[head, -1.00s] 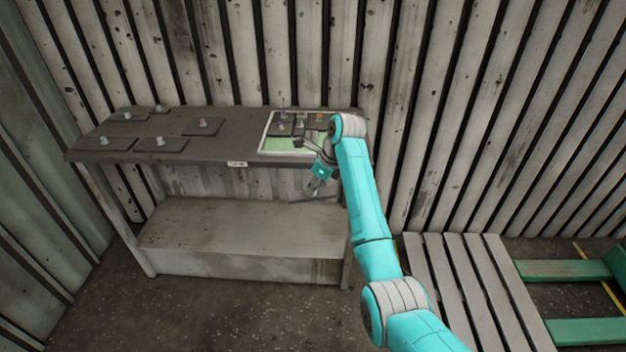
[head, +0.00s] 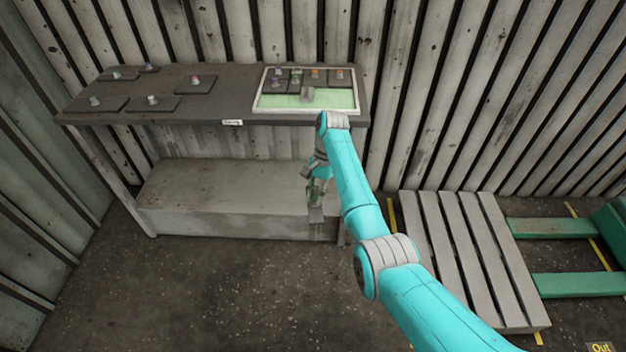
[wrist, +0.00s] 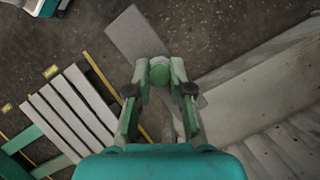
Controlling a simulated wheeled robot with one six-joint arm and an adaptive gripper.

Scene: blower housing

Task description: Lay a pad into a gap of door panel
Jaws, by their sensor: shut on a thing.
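The door panel (head: 280,106) is a white-framed tray with a green floor on the right end of the bench. Several dark pads with coloured knobs lie along its back part; its front strip shows bare green. A small grey piece (head: 307,94) stands near its middle; I cannot tell what it is. My gripper (head: 317,192) hangs low in front of the bench, below its top and apart from the panel. In the wrist view my gripper (wrist: 160,72) is shut on the green knob of a grey pad (wrist: 134,34). The fingers hide part of this pad.
The bench top (head: 235,104) holds several more dark knobbed pads on its left, such as one pad (head: 196,87). A lower shelf (head: 220,190) sits below. A slatted pallet (head: 465,250) and a green frame (head: 560,285) stand to the right. Floor in front is clear.

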